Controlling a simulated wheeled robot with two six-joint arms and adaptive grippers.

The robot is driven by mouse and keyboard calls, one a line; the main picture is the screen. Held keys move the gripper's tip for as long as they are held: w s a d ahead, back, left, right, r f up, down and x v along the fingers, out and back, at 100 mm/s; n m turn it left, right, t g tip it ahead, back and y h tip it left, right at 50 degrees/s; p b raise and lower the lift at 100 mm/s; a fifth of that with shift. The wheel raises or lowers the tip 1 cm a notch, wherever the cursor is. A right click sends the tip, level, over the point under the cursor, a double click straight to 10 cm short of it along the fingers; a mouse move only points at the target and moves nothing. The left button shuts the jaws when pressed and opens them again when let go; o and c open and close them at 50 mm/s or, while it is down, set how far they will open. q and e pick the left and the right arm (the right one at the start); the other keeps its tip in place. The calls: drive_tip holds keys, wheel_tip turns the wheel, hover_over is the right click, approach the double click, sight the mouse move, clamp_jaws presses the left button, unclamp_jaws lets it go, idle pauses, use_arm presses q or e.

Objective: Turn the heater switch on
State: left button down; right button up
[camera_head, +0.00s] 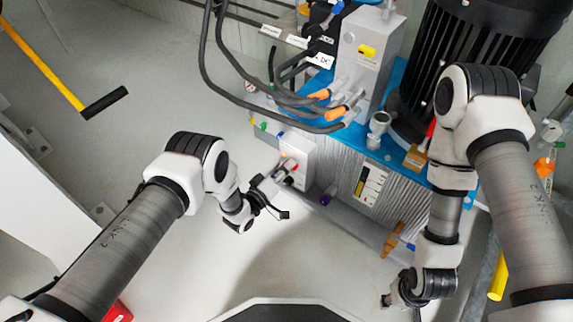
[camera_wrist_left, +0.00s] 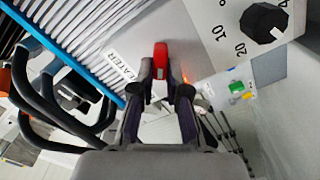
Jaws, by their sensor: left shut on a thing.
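The heater switch is a red lever (camera_wrist_left: 160,60) beside a white label ending in "EATER" (camera_wrist_left: 122,66) in the left wrist view. My left gripper (camera_wrist_left: 161,84) is shut on the red lever, with one finger on each side. A small orange glow (camera_wrist_left: 185,79) shows just right of the lever. In the head view the left gripper (camera_head: 277,174) is at the front of a light grey box (camera_head: 300,147) on the pump unit, and its fingers partly hide the switch. My right gripper (camera_head: 395,294) hangs low at the right, away from the box; its jaws are too small to read.
A black dial knob (camera_wrist_left: 264,23) with numbers sits near the switch. Thick black cables (camera_head: 262,98) with orange ends hang above the box. A blue tank top (camera_head: 345,139) and black motor (camera_head: 470,50) stand behind. The grey floor (camera_head: 130,150) at left is mostly clear.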

use_arm(q)
drive_tip(key=shift+n, duration=0.5)
drive_tip(key=c, duration=1.2)
unclamp_jaws()
drive_tip(key=shift+o, duration=0.2)
drive_tip(key=v, duration=1.2)
